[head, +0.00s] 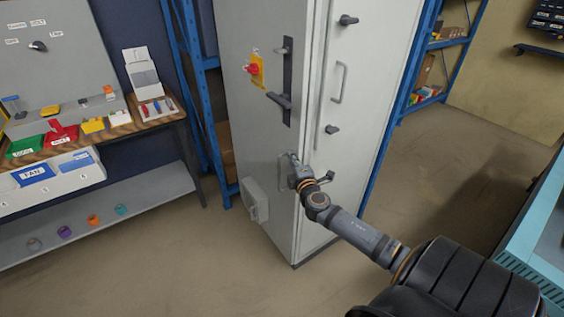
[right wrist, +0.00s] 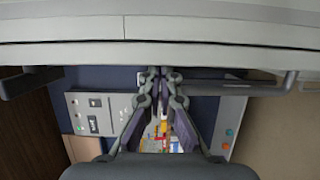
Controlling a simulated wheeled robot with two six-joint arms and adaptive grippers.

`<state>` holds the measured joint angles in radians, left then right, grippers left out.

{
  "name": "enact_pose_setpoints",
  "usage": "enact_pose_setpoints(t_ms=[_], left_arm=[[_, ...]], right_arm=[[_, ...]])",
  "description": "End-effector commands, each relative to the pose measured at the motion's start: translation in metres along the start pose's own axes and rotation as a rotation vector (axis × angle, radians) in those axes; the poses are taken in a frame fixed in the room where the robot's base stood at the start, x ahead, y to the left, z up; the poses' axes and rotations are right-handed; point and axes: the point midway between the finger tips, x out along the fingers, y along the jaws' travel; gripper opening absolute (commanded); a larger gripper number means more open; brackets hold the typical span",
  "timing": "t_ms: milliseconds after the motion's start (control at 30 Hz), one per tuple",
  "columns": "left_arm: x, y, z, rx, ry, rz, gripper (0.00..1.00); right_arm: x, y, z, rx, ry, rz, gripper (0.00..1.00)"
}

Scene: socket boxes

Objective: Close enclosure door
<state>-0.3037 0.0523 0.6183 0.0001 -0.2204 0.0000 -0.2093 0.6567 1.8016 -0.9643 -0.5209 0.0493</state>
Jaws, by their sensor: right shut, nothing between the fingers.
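The enclosure (head: 246,122) is a tall grey cabinet standing upright in the middle of the head view. Its left face carries a red knob on a yellow plate (head: 257,70) and a dark lever handle (head: 284,98). Its right face (head: 375,70) has several dark latches and a pull handle (head: 340,82). I cannot tell how wide any door gap is. My right gripper (head: 293,162) is shut and empty at the lower left face; contact is unclear. In the right wrist view its fingers (right wrist: 160,76) are together just below a pale panel edge (right wrist: 220,55). My left gripper is out of view.
A workbench (head: 100,138) with coloured trays stands at the left. Blue shelving (head: 190,100) is behind the enclosure on its left, with more blue shelving (head: 408,80) on its right. A teal-edged table (head: 530,210) is at the right. Floor (head: 470,150) between is clear.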

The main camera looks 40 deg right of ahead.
Motion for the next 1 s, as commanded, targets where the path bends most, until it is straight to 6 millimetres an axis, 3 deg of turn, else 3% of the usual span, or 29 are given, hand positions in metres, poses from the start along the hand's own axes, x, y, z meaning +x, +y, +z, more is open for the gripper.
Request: enact_pose_setpoints(t_ms=[33, 200, 300, 700, 833, 1000], left_arm=[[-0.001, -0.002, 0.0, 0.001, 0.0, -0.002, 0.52], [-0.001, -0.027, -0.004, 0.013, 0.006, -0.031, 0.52], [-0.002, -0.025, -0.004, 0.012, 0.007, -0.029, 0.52], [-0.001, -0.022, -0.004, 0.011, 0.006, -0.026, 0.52], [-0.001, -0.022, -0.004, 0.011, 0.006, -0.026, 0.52], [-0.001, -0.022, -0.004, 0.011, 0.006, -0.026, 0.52]], right_arm=[[0.003, 0.003, 0.008, -0.015, -0.026, 0.007, 0.0], [0.003, 0.005, 0.008, -0.016, -0.026, 0.009, 0.0], [-0.003, 0.005, 0.007, -0.02, -0.023, 0.009, 0.0], [-0.094, 0.003, -0.006, -0.019, -0.001, 0.002, 0.0], [-0.113, 0.003, -0.009, -0.018, 0.002, 0.003, 0.0], [-0.122, 0.004, -0.01, -0.016, 0.002, 0.004, 0.0]])
